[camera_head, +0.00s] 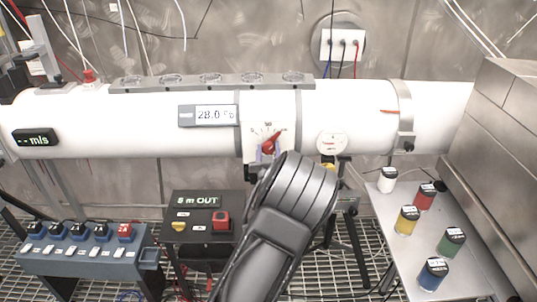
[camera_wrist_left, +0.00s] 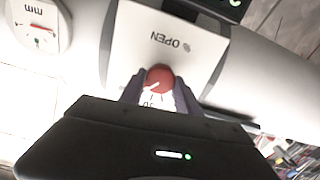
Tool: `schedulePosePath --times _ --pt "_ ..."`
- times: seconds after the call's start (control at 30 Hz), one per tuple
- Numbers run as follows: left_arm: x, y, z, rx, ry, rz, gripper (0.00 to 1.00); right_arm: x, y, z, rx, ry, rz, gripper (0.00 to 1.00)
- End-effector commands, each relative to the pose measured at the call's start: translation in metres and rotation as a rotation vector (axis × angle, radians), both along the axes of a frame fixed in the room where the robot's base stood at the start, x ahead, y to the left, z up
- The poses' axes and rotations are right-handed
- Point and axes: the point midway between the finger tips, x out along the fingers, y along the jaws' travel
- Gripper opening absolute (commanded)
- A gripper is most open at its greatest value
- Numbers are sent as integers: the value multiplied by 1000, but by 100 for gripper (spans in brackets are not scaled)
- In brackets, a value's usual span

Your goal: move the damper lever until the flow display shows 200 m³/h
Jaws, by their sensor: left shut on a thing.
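The damper lever has a red knob (camera_head: 270,145) in front of a white scale plate (camera_head: 268,126) on the large white pipe. In the left wrist view the red knob (camera_wrist_left: 160,78) sits between my left gripper's two dark fingers (camera_wrist_left: 159,88), below the upside-down word OPEN on the plate. My left gripper (camera_head: 270,153) is shut on the knob; my own wrist hides the space below it. A light display (camera_head: 208,115) left of the plate seems to read 28.0 %. A dark display (camera_head: 36,138) at the far left shows dashes and m/s. I see no m³/h reading.
A round gauge (camera_head: 332,143) is right of the plate. A black box marked OUT (camera_head: 198,200) and a blue switch box (camera_head: 85,250) stand below the pipe. A right-hand table (camera_head: 395,230) carries several coloured jars. A steel housing (camera_head: 505,130) closes the right side.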

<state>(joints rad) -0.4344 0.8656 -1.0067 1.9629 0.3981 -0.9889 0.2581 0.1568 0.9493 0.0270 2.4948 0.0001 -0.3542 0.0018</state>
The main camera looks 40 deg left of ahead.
Motion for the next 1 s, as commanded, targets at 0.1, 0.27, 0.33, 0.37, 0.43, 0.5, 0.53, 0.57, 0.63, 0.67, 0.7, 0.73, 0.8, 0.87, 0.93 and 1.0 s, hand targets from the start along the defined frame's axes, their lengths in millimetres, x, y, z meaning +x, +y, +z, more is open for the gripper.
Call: schedulePosePath --times 0.1,0.27,0.33,0.37,0.43,0.5,0.53,0.57,0.63,0.67,0.7,0.73,0.8,0.87,0.93,1.0 --pt "-1 1 -6 -68 -53 2 0 1 0 -19 2 -3 0 62" --pt "0 0 -2 -107 -81 -1 0 1 0 -23 1 -4 1 62" --pt "0 0 -1 -106 -81 -1 0 1 0 -21 1 -4 1 62" --pt "0 0 -1 -106 -80 -1 0 1 0 -21 1 -4 1 62" --pt "0 0 -1 -106 -79 -1 0 1 0 -21 1 -4 1 62" --pt "0 0 -1 -106 -79 -1 0 1 0 -21 1 -4 1 62" --pt "0 0 -1 -106 -79 -1 41 1 0 -21 1 -4 1 62" --pt "0 0 -1 -105 -79 -1 44 1 0 -21 1 -4 1 62" --pt "0 0 -1 -105 -79 -1 49 1 0 -21 1 -5 0 62" --pt "0 0 -1 -104 -79 -1 52 1 0 -21 1 -4 1 62" --pt "0 0 -1 -104 -79 -1 55 1 0 -21 1 -4 1 62" --pt "0 0 -1 -104 -79 -1 57 1 0 -21 1 -4 1 62" --pt "0 0 0 -104 -79 -1 60 1 0 -21 1 -4 1 62" --pt "0 0 0 -104 -79 -1 60 1 0 -21 1 -4 1 62" --pt "0 0 0 -104 -79 -1 60 1 0 -21 1 -4 1 62" --pt "0 0 0 -104 -79 -1 60 1 0 -21 1 -4 1 62"
